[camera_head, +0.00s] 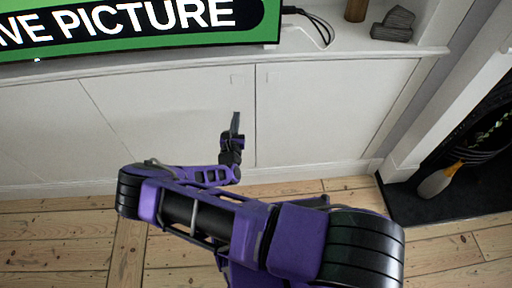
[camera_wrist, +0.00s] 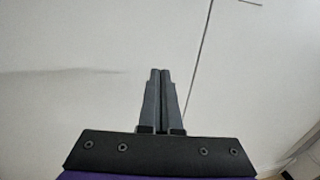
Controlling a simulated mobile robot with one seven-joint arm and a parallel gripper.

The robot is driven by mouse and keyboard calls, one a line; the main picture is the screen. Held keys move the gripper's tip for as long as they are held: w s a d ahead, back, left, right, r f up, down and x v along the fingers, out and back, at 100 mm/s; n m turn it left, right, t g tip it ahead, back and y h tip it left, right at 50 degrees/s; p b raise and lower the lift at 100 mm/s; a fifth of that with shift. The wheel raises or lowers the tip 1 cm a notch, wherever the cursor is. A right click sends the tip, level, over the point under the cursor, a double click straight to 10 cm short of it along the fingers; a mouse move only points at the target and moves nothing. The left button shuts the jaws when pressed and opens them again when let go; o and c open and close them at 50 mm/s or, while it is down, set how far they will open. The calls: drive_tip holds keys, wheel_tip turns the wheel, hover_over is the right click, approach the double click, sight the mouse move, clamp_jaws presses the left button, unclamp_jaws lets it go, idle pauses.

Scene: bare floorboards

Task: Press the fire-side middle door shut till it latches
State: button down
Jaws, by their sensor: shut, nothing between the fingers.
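The fire-side middle door (camera_head: 165,110) is the white cabinet panel left of the dark vertical seam, with a small square mark near its top right corner. It also fills the left of the wrist view (camera_wrist: 90,40). It looks nearly flush with the door to its right; I cannot tell whether it is latched. My gripper (camera_head: 236,116) is in front of this door's right part, near the seam. In the wrist view its two fingers (camera_wrist: 160,72) are together and empty, pointing at the panel just left of the seam. Whether the fingertips touch the panel is unclear.
The right-hand door (camera_head: 335,110) is beside the seam. A television (camera_head: 130,25) and dark blocks (camera_head: 393,24) stand on the top above. A fireplace with a dark hearth (camera_head: 450,203) is at the right. The floorboards (camera_head: 60,240) before the cabinet are clear.

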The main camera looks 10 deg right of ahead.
drive_tip(key=s+a+p, duration=0.1)
drive_tip(key=s+p, duration=0.1)
drive_tip(key=s, duration=0.6)
drive_tip(key=shift+s+a+p, duration=0.35)
drive_tip(key=shift+a+p, duration=0.05)
idle(0.7)
